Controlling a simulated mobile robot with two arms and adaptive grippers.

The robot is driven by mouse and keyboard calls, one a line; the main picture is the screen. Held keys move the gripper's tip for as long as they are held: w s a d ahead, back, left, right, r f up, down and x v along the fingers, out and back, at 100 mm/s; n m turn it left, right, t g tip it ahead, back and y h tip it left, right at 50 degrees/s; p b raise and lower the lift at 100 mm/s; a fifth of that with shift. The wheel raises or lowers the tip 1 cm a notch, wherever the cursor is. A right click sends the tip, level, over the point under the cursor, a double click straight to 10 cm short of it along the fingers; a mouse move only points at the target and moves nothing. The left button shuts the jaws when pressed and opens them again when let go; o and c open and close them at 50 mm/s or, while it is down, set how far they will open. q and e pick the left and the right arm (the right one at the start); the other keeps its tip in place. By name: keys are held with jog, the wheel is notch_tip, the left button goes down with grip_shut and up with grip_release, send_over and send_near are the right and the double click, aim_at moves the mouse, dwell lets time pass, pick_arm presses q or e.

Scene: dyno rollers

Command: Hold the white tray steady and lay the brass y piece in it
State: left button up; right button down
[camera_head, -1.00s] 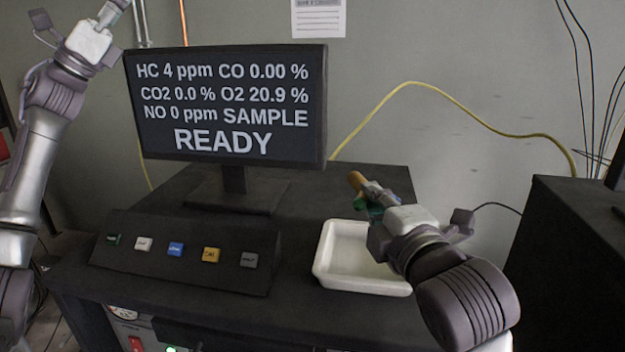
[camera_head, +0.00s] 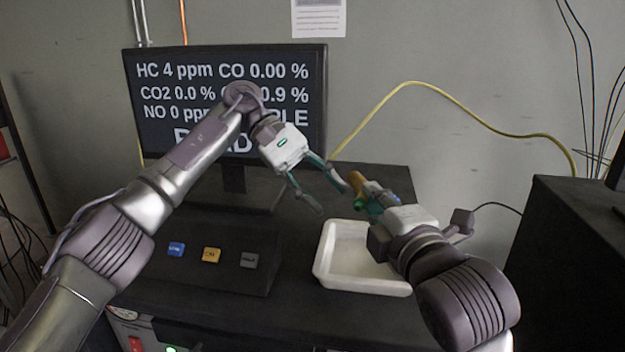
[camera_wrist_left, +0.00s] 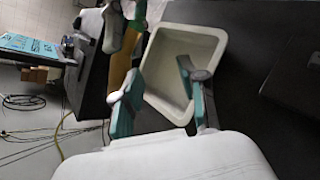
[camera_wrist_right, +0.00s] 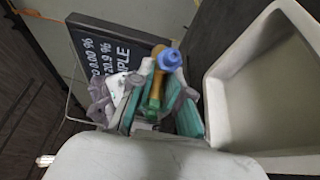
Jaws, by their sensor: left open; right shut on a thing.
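The white tray (camera_head: 320,262) sits on the black bench top and looks empty. Its wall also shows in the right wrist view (camera_wrist_right: 222,100) and in the left wrist view (camera_wrist_left: 222,50). My right gripper (camera_head: 370,202) is shut on the brass y piece (camera_head: 357,182) above the tray's back edge. The piece has a blue end (camera_wrist_right: 169,59), and a green part shows beside it. My left gripper (camera_head: 333,199) is open and empty, left of the piece and above the tray's back left side. It touches neither visibly.
The monitor (camera_head: 150,130) stands at the back left, partly hidden by my left arm. A button panel (camera_head: 225,275) lies left of the tray. A yellow cable (camera_head: 450,122) runs along the wall. A black cabinet (camera_head: 570,250) stands at the right.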

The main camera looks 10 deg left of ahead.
aim_at(321, 249)
pick_arm(q)
jog(key=s+a+r+m+t+y, duration=0.1)
jog(key=s+r+m+t+y, duration=0.15)
jog(key=m+t+y, duration=0.5)
jog(key=f+g, duration=0.1)
jog(key=f, duration=0.2)
jog(key=f+n+g+y, duration=0.1)
jog(key=f, duration=0.3)
jog(key=d+f+g, duration=0.1)
jog(key=f, duration=0.3)
jog(key=shift+s+f+n, duration=0.15)
jog(key=shift+n, duration=0.1)
jog(key=shift+d, duration=0.1)
jog(key=shift+c, duration=0.2)
jog(key=shift+y, duration=0.25)
grip_shut()
